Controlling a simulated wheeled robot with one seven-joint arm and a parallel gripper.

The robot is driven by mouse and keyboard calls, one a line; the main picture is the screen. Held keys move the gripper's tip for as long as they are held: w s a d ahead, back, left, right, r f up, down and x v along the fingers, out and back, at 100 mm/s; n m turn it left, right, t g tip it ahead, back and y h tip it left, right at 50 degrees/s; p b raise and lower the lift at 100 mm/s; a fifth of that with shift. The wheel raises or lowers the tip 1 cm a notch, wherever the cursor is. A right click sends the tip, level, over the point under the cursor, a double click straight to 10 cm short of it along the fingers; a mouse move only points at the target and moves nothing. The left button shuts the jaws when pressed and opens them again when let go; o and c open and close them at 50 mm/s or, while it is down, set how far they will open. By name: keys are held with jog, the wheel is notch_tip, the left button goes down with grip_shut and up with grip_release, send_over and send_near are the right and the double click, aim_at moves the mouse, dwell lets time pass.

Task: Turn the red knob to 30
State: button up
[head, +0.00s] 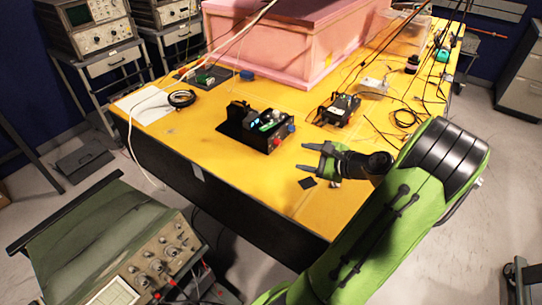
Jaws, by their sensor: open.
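A small red knob (291,128) sits on the right-hand side of a black open-topped device box (258,147) on the yellow table. A blue part (277,141) is beside it on the same face. Any scale or numbers around the red knob are too small to read. A clear gap shows between the fingers and the red knob.
A second black device (337,108) with cables stands behind and right of the box. A pink foam enclosure (285,40) fills the table's back. A small dark square (307,183) lies below my gripper. The yellow tabletop (245,185) in front is clear.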

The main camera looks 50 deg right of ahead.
aim_at(280, 143)
jog(key=s+d+m, duration=0.1)
jog(key=s+d+m+t+h, duration=0.1)
jog(key=s, duration=0.1)
jog(key=shift+s+d+f+m+h, duration=0.1)
jog(key=shift+d+f+m+h, duration=0.2)
jog(key=shift+f, duration=0.1)
jog(key=b+x, duration=0.2)
jog(key=x, duration=1.4)
jog(key=shift+r, duration=0.1)
jog(key=shift+c, duration=0.5)
grip_shut()
